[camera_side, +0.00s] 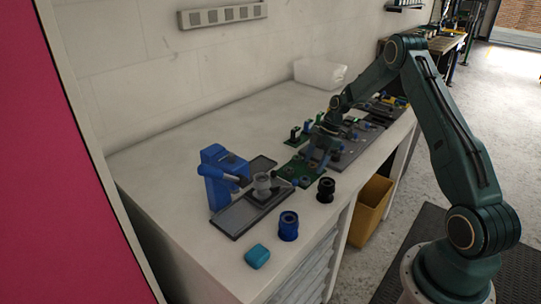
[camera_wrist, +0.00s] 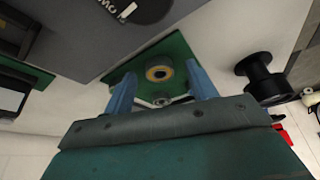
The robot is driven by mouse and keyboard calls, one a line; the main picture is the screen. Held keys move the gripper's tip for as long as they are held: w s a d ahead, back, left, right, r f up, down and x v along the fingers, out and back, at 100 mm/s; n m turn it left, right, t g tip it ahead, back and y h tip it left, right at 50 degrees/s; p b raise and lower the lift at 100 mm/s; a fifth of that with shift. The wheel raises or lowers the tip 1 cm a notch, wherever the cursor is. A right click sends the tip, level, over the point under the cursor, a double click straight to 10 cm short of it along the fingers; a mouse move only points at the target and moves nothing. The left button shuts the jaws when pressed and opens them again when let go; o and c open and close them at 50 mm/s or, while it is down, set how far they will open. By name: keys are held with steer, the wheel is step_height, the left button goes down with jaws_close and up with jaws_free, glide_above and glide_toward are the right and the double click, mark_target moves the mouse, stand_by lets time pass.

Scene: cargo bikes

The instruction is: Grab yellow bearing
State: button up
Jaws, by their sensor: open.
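Nothing is held. In the side view my gripper (camera_side: 318,162) hangs low over the green plate, and I cannot make out the bearing there. Whether the fingers touch the plate is unclear.
A black spool (camera_wrist: 262,80) stands close to the right finger; it also shows in the side view (camera_side: 326,190). A blue spool (camera_side: 288,226), a blue press (camera_side: 218,175) and a teal block (camera_side: 257,256) stand nearer. Grey boards (camera_side: 345,150) lie beyond.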

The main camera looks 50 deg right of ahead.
mark_target(314, 165)
stand_by(0.4)
steer(key=c, duration=1.1)
steer(key=shift+r, duration=0.1)
step_height(314, 165, up, 20)
steer(key=shift+f, duration=0.1)
stand_by(0.5)
